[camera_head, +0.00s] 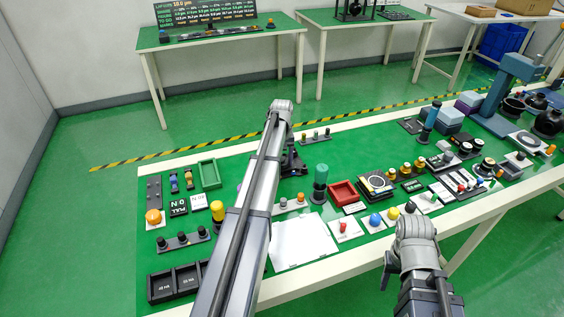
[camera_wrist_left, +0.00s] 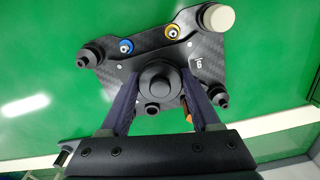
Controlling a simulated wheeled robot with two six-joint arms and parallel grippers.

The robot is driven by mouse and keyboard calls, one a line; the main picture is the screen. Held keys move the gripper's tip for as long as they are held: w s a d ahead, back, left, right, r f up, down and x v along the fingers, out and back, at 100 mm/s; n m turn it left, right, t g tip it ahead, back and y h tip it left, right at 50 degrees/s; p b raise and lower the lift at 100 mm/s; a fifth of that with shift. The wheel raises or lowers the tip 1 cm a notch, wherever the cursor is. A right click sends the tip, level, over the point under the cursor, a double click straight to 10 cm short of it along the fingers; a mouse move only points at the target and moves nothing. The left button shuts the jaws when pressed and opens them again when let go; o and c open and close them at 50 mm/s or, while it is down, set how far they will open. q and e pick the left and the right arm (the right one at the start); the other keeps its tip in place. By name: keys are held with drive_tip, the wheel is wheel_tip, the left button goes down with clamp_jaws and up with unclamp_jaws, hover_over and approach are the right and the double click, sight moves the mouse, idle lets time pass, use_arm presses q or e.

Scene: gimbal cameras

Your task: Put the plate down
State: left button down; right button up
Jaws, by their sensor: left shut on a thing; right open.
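The plate (camera_wrist_left: 205,62) is a dark carbon-patterned piece with several black knobs, a blue ring, a yellow ring, a cream cap and a "6" mark. My left gripper (camera_wrist_left: 157,95) is shut on its central black knob, one finger on each side. In the head view the plate (camera_head: 294,163) shows as a dark shape partly hidden behind my left arm, over the green table. I cannot tell whether it touches the surface. My right gripper (camera_head: 388,268) hangs open at the table's front edge, mostly hidden by its wrist.
The green table (camera_head: 245,160) is crowded: a green tray (camera_head: 209,173), a red tray (camera_head: 343,192), a white panel (camera_head: 302,243) and many knobs and buttons. A blue-grey stand (camera_head: 508,90) rises at the right. Bare green surface lies around the plate in the left wrist view.

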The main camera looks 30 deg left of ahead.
sight(282, 159)
use_arm(q)
drive_tip(key=shift+c, duration=0.6)
unclamp_jaws()
wheel_tip(282, 159, up, 13)
drive_tip(key=p, duration=1.2)
drive_tip(key=shift+f+p, duration=0.15)
drive_tip(key=shift+p, duration=0.25)
